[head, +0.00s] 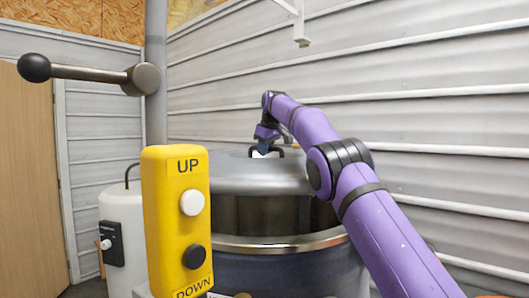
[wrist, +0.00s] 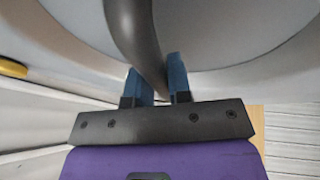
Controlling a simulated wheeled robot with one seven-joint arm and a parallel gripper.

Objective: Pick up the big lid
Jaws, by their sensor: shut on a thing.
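The big lid (head: 240,176) is a grey, shallow dome with a dark arched handle on top. In the head view it is raised above the rim of a large metal hopper (head: 290,243), with a dark gap showing between them. My gripper (head: 264,151) is at the lid's handle, shut on it. In the wrist view the dark curved handle (wrist: 133,35) runs between the two blue fingertips of my gripper (wrist: 160,80), and the lid's pale surface (wrist: 235,30) fills the upper part. The fingertips are small in the head view.
A yellow UP/DOWN control box (head: 178,225) stands in front of the hopper at left. A dark lever with a ball end (head: 90,73) sticks out above it. A white tank (head: 118,215) stands behind at left. A ribbed grey wall (head: 430,120) lies behind and right.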

